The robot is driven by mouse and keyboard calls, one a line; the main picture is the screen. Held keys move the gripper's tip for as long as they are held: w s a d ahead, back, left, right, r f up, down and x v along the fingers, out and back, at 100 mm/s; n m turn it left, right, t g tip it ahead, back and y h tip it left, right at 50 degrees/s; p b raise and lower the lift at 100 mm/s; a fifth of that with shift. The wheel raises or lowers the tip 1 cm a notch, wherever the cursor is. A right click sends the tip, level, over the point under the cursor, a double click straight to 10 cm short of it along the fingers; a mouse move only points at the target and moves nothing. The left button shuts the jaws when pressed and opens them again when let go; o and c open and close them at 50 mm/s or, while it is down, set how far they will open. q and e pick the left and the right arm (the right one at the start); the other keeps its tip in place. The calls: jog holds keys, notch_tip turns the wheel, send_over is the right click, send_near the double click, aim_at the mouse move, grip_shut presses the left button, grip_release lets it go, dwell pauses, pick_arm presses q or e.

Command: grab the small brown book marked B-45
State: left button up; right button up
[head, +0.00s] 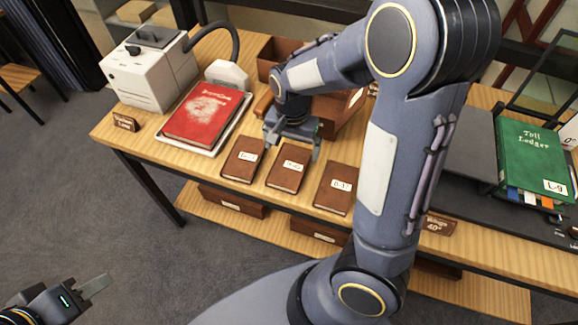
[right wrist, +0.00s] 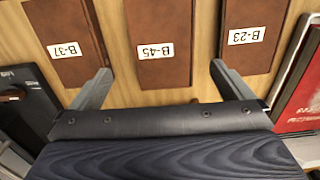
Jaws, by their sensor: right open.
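Three small brown books lie in a row on the wooden table. The middle one, labelled B-45 (right wrist: 164,42), is the middle book in the head view (head: 288,167). My right gripper (head: 292,150) is open and empty at the far edge of the row. In the right wrist view its fingers (right wrist: 160,70) are spread to either side of B-45, apparently above it. My left gripper (head: 95,287) is low at the left, away from the table; its opening is unclear.
A red book (head: 208,113) lies in a pale tray (head: 222,140) left of the row, beside a white machine (head: 140,80). Brown boxes (head: 338,118) stand behind my right gripper. A green ledger (head: 535,160) is at far right. My right arm covers part of the table.

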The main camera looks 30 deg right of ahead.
aim_at(289, 166)
jog(key=f, duration=0.7)
jog(key=shift+a, duration=0.35)
jog(key=c, duration=1.1)
